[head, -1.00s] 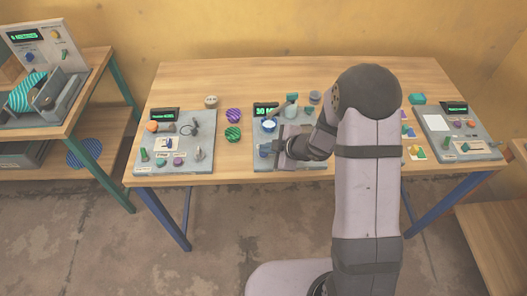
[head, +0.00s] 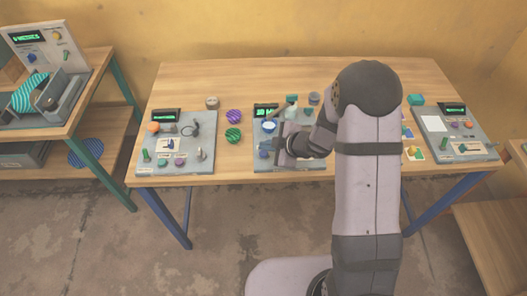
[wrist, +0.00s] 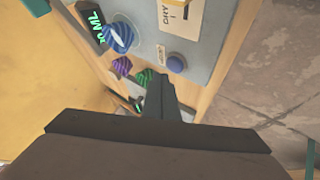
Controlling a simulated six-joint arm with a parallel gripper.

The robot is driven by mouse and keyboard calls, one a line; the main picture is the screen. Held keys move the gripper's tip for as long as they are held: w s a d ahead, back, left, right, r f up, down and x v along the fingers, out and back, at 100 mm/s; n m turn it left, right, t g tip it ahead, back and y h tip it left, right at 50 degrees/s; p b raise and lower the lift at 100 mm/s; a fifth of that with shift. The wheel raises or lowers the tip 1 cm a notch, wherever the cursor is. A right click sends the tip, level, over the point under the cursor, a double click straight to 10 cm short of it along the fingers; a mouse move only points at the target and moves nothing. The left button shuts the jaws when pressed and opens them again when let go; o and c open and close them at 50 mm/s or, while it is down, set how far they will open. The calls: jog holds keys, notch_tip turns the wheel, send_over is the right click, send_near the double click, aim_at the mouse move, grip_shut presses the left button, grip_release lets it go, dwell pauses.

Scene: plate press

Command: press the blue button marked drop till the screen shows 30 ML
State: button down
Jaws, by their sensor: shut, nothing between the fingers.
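The middle station (head: 262,166) is a grey panel on the table. Its screen (head: 265,110) shows green text starting "30 M", partly cut off by my arm; in the wrist view the screen (wrist: 92,26) reads as 30 ML at a slant. The blue button (wrist: 174,60) sits near the panel edge beside a small label (wrist: 160,54), too small to read surely. It also shows in the head view (head: 264,154). My gripper (wrist: 160,84) is shut and empty, its tips near the button and apart from it in the wrist view. Its height over the panel is hard to tell.
Other stations stand at left (head: 145,166) and right (head: 436,121). Bare table lies between the left station and the discs.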

aim_at(267, 155)
jog(key=shift+r+p, duration=2)
jog(key=shift+r, duration=0.35)
jog(key=shift+d, duration=0.2)
jog(key=s+d+r+m+g+h, duration=0.1)
jog(key=s+d+r+m+h, duration=0.25)
jog(key=d+m, duration=0.2)
jog(key=s+d+r+m+g+h, duration=0.1)
jog(key=s+d+r+m+h, duration=0.1)
jog(key=s+d+m+h, duration=0.4)
jog(key=s+r+m+g+y, duration=0.2)
jog(key=s+m, duration=0.4)
jog(key=s, duration=1)
jog(key=g+y, duration=0.1)
jog(key=g, duration=0.1)
jog(key=shift+s+a+r+g, duration=0.3)
jog(key=shift+a+r+g, duration=0.05)
jog(key=shift+a+g, duration=0.05)
